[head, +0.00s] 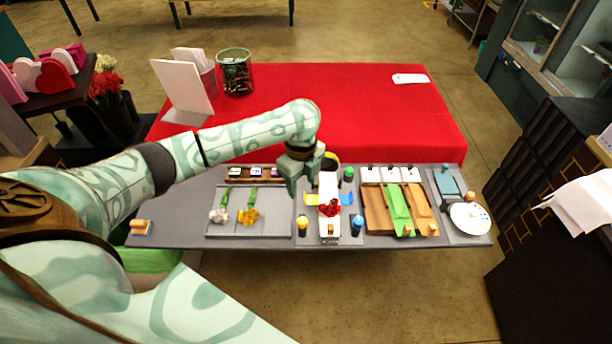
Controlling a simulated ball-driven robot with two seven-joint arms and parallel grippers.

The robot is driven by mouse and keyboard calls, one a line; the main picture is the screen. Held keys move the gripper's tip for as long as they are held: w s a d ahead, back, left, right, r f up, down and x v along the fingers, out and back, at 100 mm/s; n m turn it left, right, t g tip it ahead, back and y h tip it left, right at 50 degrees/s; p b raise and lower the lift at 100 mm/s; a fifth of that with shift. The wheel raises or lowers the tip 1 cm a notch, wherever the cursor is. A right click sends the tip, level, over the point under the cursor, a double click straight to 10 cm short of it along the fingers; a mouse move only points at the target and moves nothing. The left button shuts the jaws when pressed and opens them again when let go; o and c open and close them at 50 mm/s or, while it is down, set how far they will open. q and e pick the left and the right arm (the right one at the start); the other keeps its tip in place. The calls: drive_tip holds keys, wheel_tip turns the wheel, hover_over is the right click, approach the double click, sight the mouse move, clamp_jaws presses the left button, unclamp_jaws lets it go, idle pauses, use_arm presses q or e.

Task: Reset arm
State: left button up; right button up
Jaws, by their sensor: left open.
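My left arm reaches in from the left over the grey bench (180,232). My left gripper (301,186) points down above the middle of the bench and is open, with nothing seen between its fingers. It is just left of a white strip (329,188) with a red flower (330,208) on it. White (218,216) and yellow (249,216) flowers with green stems lie on a pale tray (276,224) to the left of the gripper. My right gripper is not in view.
Right of the gripper lie brown and green wraps (398,208) and a white plate (470,218). Small bottles (356,224) stand near the strip. A red-covered table (370,110) behind holds a wire basket (235,72) and white board (183,86).

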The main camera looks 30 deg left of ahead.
use_arm(q)
drive_tip(key=s+d+f+n+t+h, duration=0.1)
drive_tip(key=s+d+f+n+t, duration=0.25)
drive_tip(key=s+d, duration=0.55)
drive_tip(key=s+a+r+n+t+y, duration=0.45)
drive_tip(key=s+a+r+n, duration=0.25)
drive_tip(key=s+a+n, duration=0.25)
drive_tip(key=s+d+f+g+h+b, duration=0.1)
drive_tip(key=s+f+b, duration=0.2)
drive_tip(key=f, duration=1)
drive_tip(key=s+d+f+n+g+h+b, duration=0.1)
drive_tip(key=s+d+f+g+b, duration=0.15)
drive_tip(key=f, duration=1.05)
drive_tip(key=s+d+f+g+b, duration=0.15)
drive_tip(key=f+b, duration=0.25)
drive_tip(key=f, duration=0.9)
drive_tip(key=s+a+f+n+g+h+b, duration=0.1)
drive_tip(key=s+f+b, duration=0.5)
drive_tip(key=s+f, duration=1.2)
drive_tip(key=shift+s+f+n+g, duration=0.35)
drive_tip(key=shift+f+n+g, duration=0.15)
drive_tip(key=shift+n, duration=0.5)
